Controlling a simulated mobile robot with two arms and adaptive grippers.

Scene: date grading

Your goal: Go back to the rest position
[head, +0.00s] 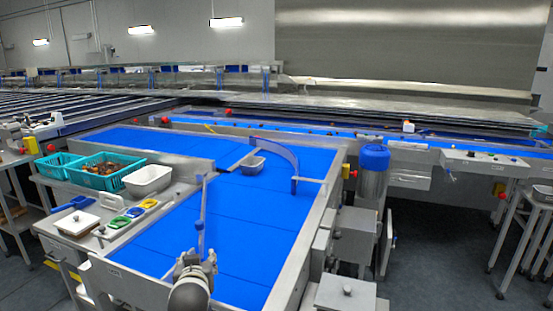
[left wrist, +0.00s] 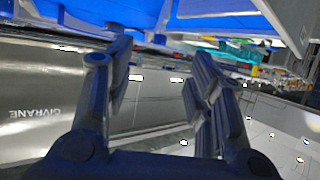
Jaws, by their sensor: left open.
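My left gripper (head: 196,262) shows at the bottom of the head view, above the near end of the blue conveyor belt (head: 245,215). In the left wrist view the two fingers (left wrist: 155,80) stand apart with nothing between them. That view looks upside down across the room, with the blue belt along its top edge. My right gripper is in neither view.
Left of the belt, a side table holds a teal crate of dates (head: 72,171), a white tub (head: 148,180), a blue scoop (head: 72,204) and several coloured items. A grey tray (head: 253,166) sits on the belt by a curved blue guide (head: 280,151). A blue-topped cylinder (head: 374,160) stands right.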

